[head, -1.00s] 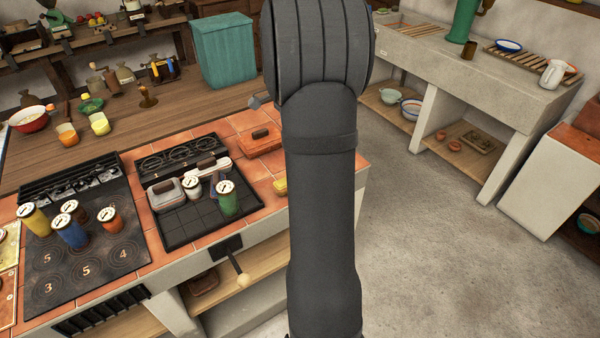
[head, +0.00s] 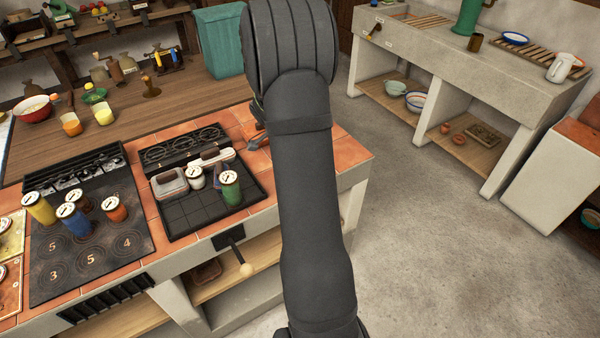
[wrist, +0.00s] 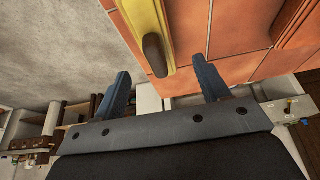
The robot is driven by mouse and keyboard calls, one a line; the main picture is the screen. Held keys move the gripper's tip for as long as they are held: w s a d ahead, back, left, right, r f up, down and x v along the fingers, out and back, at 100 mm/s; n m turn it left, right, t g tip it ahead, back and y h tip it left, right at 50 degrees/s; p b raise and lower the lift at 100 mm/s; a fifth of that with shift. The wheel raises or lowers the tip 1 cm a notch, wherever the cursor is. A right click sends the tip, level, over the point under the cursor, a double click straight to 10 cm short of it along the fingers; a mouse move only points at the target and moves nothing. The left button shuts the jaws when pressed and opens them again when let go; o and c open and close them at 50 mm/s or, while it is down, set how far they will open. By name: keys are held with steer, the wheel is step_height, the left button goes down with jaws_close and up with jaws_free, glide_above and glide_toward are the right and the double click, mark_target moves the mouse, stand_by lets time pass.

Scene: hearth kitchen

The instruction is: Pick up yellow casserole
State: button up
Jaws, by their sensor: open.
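The yellow casserole (wrist: 148,22) shows at the top of the wrist view, cut off by the frame edge, with a dark brown knob or handle (wrist: 155,54) on it. It rests on the orange tiled counter near its edge. My gripper (wrist: 163,76) is open, with its two blue-grey fingers apart and nothing between the tips. The casserole's near end and its handle lie just beyond the gap between the fingertips in the picture; no contact shows. In the head view my arm hides the casserole and most of my gripper.
A terracotta lidded dish (wrist: 297,22) stands right of the casserole in the wrist view. The black hob (head: 200,213) holds a grey casserole (head: 169,181) and several canisters, including a green one (head: 231,188). Open floor (head: 430,240) lies right of the counter.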

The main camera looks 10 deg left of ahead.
steer(key=shift+x, duration=3)
steer(key=shift+s, duration=0.15)
steer(key=c, duration=1.2)
steer(key=shift+c, duration=0.4)
steer(key=shift+r, duration=0.15)
